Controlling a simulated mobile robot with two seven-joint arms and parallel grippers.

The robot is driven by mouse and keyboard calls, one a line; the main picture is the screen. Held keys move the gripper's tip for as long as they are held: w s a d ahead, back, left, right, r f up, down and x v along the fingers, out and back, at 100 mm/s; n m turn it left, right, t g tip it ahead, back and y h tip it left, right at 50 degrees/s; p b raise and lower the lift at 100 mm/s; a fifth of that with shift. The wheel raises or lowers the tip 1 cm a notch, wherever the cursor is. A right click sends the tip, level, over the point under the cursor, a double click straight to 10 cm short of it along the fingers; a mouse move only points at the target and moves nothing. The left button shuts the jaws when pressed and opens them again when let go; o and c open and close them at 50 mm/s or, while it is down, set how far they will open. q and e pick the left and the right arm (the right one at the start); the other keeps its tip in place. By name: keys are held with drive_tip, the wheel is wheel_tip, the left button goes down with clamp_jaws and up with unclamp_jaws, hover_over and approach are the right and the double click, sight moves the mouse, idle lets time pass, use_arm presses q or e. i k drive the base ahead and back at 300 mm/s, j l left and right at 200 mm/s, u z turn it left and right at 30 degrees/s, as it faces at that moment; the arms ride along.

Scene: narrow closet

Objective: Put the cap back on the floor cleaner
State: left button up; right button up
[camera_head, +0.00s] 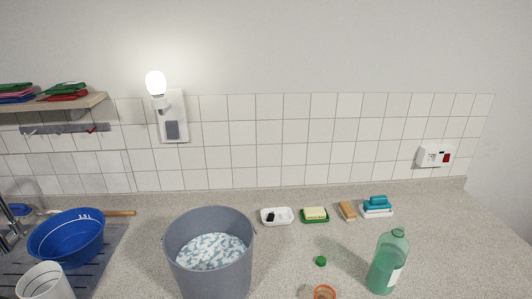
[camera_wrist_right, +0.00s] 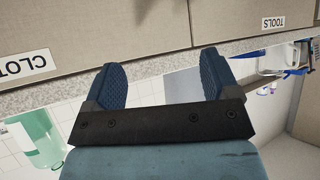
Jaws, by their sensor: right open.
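The floor cleaner (camera_head: 386,266) is a translucent green bottle with a white label, upright on the counter at the right of the head view. Its neck at the top appears bare. A small green cap (camera_head: 321,261) lies on the counter to the left of the bottle, apart from it. My right gripper (camera_wrist_right: 162,72) shows in the right wrist view with its two blue pads wide apart and nothing between them. A green bottle, apparently the floor cleaner, also shows at the left edge there (camera_wrist_right: 38,135). My left gripper is in neither view.
A grey bucket (camera_head: 178,262) stands left of the cap. An orange-rimmed item (camera_head: 324,291) is cut off at the front edge. A white soap dish (camera_head: 276,223), sponges and brushes line the back. A blue bowl (camera_head: 55,245) sits far left. Labelled cabinet fronts (camera_wrist_right: 100,28) show in the wrist view.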

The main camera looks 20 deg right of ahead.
sight(391, 254)
drive_tip(key=k+z, duration=0.1)
drive_tip(key=z, duration=0.4)
drive_tip(key=j+z, duration=0.1)
drive_tip(key=z, duration=0.35)
drive_tip(key=k+z, duration=0.15)
drive_tip(key=z, duration=0.35)
